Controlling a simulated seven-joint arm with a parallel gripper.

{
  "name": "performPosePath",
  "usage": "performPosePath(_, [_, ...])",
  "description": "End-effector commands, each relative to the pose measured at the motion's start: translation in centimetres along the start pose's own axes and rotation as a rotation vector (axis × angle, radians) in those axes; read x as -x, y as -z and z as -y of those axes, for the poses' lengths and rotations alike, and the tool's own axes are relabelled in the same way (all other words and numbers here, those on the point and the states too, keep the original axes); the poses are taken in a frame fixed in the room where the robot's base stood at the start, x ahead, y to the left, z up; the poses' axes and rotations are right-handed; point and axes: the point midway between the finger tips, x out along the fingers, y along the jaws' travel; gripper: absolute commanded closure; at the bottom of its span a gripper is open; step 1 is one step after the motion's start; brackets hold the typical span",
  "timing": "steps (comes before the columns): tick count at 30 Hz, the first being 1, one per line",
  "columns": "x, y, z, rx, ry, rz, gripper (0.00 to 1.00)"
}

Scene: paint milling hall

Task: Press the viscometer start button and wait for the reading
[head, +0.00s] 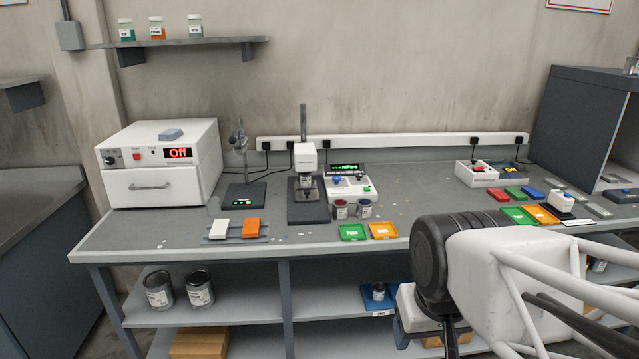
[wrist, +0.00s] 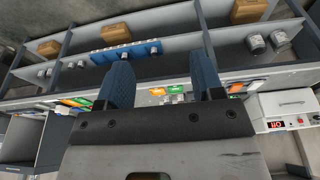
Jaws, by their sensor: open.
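The viscometer (head: 305,185) stands upright at the middle of the bench, a white head on a dark column and base. Just right of it is a white control box (head: 350,188) with a lit green display (head: 344,168) that seems to read "mPas", with a smaller line too fine to read. A blue knob or button (head: 337,181) shows on the box; which control is start I cannot tell. My gripper (wrist: 163,82) is open and empty between its blue fingers in the wrist view, apart from the viscometer. In the head view its fingers cannot be made out.
Two small cups (head: 352,210) stand before the control box, with a green tray (head: 352,232) and an orange tray (head: 383,230) nearer the edge. A white oven (head: 162,165) reading "Off" stands left. The bench (head: 300,234) has shelves below holding tins.

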Motion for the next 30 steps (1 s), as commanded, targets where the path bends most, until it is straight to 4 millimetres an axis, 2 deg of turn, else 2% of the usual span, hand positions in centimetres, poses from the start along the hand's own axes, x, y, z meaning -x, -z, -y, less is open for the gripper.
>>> performPosePath(6, [0.01, 0.01, 0.0, 0.0, 0.0, 0.0, 0.41])
performPosePath(18, [0.01, 0.0, 0.0, 0.0, 0.0, 0.0, 1.0])
performPosePath(30, [0.0, 0.0, 0.0, 0.0, 0.0, 0.0, 1.0])
